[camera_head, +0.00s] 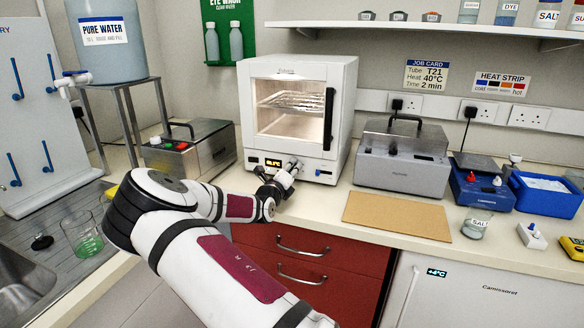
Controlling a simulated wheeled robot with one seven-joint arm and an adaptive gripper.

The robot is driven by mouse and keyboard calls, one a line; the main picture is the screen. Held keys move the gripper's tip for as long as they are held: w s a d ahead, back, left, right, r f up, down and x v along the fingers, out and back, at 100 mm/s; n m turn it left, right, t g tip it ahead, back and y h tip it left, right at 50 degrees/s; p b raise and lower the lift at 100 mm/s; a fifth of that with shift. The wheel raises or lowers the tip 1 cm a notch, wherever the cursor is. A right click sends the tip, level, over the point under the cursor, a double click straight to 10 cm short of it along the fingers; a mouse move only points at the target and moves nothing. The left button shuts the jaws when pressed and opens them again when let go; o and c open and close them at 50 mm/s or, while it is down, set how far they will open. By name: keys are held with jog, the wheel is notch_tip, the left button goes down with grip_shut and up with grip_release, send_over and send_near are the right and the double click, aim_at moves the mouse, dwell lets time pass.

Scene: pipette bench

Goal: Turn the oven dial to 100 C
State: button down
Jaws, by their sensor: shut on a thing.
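The white oven (342,100) stands on the bench with its glass door closed and its chamber lit, a wire rack inside. Its small display (273,163) glows on the lower front panel, but the digits are too small to read. My gripper (293,167) is at the lower front panel, just right of the display, shut at the place of the dial. The dial itself is hidden behind the gripper, so its setting cannot be told.
A grey water bath (205,150) stands left of the oven and a larger grey lidded unit (403,160) stands right. A tan board (397,216) lies in front of that unit. Red drawers (310,262) are below the bench. A blue scale (482,186) sits further right.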

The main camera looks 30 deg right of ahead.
jog(key=m+p, duration=0.1)
jog(key=p, duration=0.1)
jog(key=m+p, duration=0.1)
jog(key=m, duration=0.1)
jog(key=m+p, duration=0.2)
jog(key=shift+s+d+r+p, duration=0.1)
jog(key=shift+s+r+p, duration=0.2)
jog(key=shift+s, duration=0.05)
jog(key=m+p, duration=0.3)
jog(key=m, duration=0.2)
jog(key=shift+d+f, duration=0.1)
jog(key=shift+m+p, duration=0.3)
jog(key=c, duration=1.4)
grip_release()
jog(key=shift+c, duration=0.2)
jog(key=v, duration=1.2)
jog(key=shift+s, duration=0.1)
